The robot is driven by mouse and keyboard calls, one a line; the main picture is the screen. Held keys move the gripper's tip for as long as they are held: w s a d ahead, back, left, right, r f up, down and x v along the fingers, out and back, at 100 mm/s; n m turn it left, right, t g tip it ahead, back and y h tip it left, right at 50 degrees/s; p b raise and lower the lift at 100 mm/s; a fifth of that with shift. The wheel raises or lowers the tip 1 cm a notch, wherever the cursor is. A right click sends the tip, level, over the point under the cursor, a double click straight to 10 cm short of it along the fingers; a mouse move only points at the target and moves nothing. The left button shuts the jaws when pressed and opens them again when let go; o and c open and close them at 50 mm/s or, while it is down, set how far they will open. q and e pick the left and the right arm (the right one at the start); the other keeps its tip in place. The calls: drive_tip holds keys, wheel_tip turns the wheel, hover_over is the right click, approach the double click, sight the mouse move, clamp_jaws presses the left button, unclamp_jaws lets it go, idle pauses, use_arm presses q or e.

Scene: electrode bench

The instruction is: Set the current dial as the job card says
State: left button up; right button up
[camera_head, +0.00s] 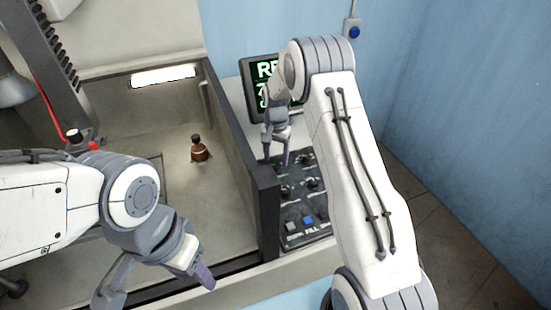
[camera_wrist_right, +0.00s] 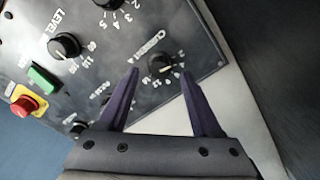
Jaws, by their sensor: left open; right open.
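The black control panel (camera_head: 318,205) stands right of the booth and carries several knobs. In the right wrist view, a knob labelled what looks like CURRENT A (camera_wrist_right: 159,66) has a numbered scale around it. My right gripper (camera_wrist_right: 160,74) is open, with one fingertip on each side of that knob in the picture; I cannot tell whether they touch it. In the head view the right gripper (camera_head: 276,161) is over the panel's far end. A dark screen (camera_head: 261,72) shows green text, partly hidden by my right arm. My left gripper (camera_head: 155,287) is open and empty at the front left.
The right wrist view also shows a LEVEL knob (camera_wrist_right: 64,46), a green switch (camera_wrist_right: 43,78) and a red button (camera_wrist_right: 22,105) on the panel. A brown bottle (camera_head: 199,149) stands inside the booth. The booth's dark wall edge (camera_head: 264,205) rises beside the panel.

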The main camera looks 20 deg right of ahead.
sight(276, 167)
drive_tip(key=shift+f, duration=1.2)
clamp_jaws()
drive_tip(key=shift+m, duration=0.4)
drive_tip(key=shift+m+b, duration=0.3)
drive_tip(key=shift+m, duration=0.6)
drive_tip(key=shift+m+b, duration=0.3)
drive_tip(key=shift+m, duration=1.3)
